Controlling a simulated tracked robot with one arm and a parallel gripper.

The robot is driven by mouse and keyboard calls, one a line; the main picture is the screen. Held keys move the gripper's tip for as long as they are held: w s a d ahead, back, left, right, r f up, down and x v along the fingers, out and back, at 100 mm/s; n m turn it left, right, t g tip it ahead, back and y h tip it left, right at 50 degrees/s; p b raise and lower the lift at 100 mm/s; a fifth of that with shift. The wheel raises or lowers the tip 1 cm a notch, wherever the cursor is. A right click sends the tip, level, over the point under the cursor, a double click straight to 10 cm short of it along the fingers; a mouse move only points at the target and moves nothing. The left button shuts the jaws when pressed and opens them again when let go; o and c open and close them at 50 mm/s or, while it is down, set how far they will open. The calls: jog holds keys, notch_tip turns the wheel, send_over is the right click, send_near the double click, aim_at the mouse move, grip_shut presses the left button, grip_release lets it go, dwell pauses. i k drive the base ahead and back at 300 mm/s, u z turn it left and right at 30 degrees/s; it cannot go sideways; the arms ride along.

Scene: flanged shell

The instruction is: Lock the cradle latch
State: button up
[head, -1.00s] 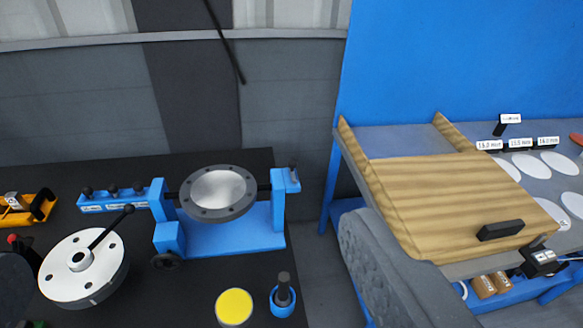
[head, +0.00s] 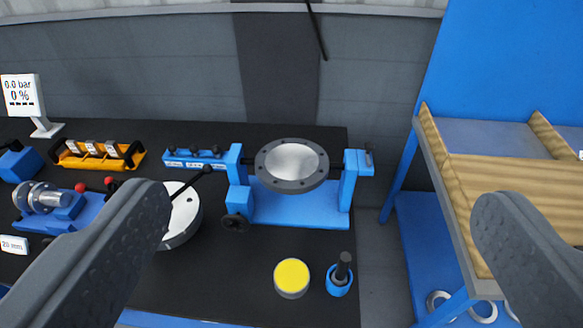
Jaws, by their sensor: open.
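The blue cradle (head: 300,207) stands on the black bench top in the middle of the view, with a dark flanged shell (head: 292,166) held between its two posts. The shell's pale round face is turned up toward me. A small dark pin-like latch (head: 369,155) shows at the top of the cradle's right post; I cannot tell its state. A dark knob (head: 236,222) is on the left post. My gripper (head: 335,235) is open, its two grey fingers wide apart at the left and right of the view. The fingers look empty and apart from the cradle.
A white disc with a black lever (head: 183,212) is partly behind my left finger. A yellow-topped tin (head: 292,278) and a blue holder with a dark tool (head: 340,275) stand in front of the cradle.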

aim_at(368, 147)
jog(key=z, duration=0.05)
jog(key=k, duration=0.5)
jog(key=z, duration=0.5)
jog(key=i, duration=1.7)
jog(key=u, duration=0.5)
